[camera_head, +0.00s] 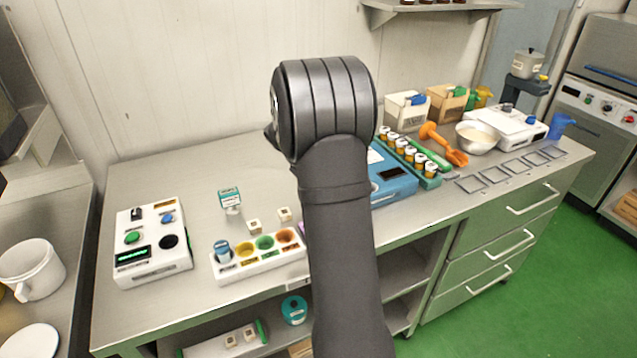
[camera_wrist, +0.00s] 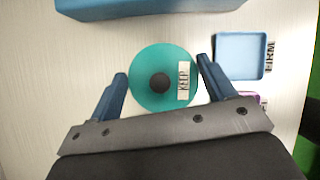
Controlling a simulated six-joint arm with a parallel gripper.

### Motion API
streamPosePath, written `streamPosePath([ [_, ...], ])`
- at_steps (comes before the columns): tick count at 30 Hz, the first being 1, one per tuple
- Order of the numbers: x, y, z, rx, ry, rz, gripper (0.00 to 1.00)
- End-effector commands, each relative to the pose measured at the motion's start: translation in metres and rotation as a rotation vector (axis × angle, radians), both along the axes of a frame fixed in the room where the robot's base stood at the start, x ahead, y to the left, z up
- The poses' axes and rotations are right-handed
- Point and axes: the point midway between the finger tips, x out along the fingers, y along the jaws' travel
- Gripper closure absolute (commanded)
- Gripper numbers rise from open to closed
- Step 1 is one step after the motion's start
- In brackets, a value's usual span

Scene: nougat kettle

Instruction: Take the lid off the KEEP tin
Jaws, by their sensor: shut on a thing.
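In the wrist view, the round teal KEEP lid (camera_wrist: 148,97) has a dark knob in its middle and a white label reading KEEP. My gripper (camera_wrist: 162,76) has one blue finger on each side of it and is shut on it. The lid covers whatever is below it, so I cannot tell whether it sits on the tin or is apart from it. In the head view, my arm hides the gripper. A small round teal tin (camera_head: 294,309) shows on the lower shelf there, left of my arm; its label is too small to read.
In the wrist view, a light blue square tray marked FIRM (camera_wrist: 240,56) lies right of the lid, with a purple edge below it. A blue block (camera_wrist: 150,8) stands at the top. In the head view, a white holder with coloured wells (camera_head: 233,271) stands on the counter.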

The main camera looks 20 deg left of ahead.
Motion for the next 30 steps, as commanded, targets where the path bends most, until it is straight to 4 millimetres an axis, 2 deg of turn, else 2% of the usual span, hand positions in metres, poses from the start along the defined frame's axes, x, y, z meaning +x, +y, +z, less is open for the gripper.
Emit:
streamPosePath([
  [7,0.0,0.0,0.016,0.002,-0.003,-0.002,0.46],
  [12,0.001,0.0,0.045,0.002,-0.005,-0.001,0.46],
  [21,-0.007,-0.072,0.084,0.001,-0.003,-0.005,0.46],
  [25,-0.01,-0.095,0.097,0.001,-0.003,-0.004,0.46],
  [30,-0.012,-0.112,0.108,0.0,-0.001,-0.002,0.46],
])
